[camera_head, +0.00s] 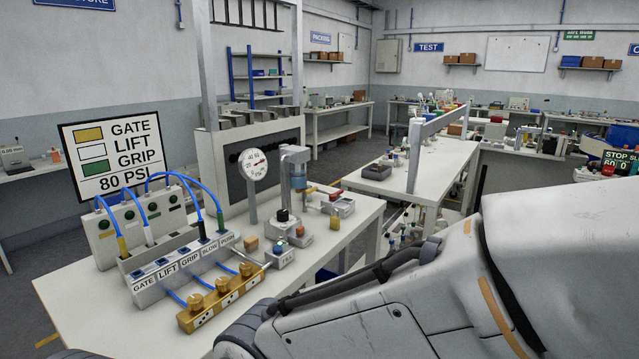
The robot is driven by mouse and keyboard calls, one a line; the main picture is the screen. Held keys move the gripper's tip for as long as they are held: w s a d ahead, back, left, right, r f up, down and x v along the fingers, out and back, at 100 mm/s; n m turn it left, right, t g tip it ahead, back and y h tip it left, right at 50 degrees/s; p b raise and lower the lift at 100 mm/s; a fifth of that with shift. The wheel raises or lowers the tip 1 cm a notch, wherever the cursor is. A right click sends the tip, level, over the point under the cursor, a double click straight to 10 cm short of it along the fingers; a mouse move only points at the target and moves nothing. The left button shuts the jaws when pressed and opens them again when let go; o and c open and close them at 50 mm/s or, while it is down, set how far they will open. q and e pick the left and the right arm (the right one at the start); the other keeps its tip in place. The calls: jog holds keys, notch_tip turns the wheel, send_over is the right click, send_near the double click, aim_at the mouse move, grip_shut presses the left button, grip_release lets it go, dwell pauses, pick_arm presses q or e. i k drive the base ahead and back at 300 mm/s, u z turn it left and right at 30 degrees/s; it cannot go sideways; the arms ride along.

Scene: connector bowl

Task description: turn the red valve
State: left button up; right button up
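A small red part (335,197) sits on top of a grey block at the right end of the near bench. It looks like a valve handle, but it is too small to be sure. A second small red spot (300,231) shows on a little block nearer to me. A round white gauge (253,165) on a post stands left of the red part, with a grey and blue upright fixture (297,180) between them. A large white arm link of mine fills the lower right and hides the bench's near right side. Neither gripper shows.
The near bench (85,300) holds a labelled manifold (190,265) with blue hoses, a brass block (222,298) and a sign board (112,150). A metal post stands at the back. A second bench (440,165) with small items lies beyond, across a gap.

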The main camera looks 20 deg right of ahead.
aim_at(333, 197)
jog(key=i, duration=0.8)
jog(key=z, duration=1.85)
jog(key=i, duration=1.85)
jog(key=u, duration=1.6)
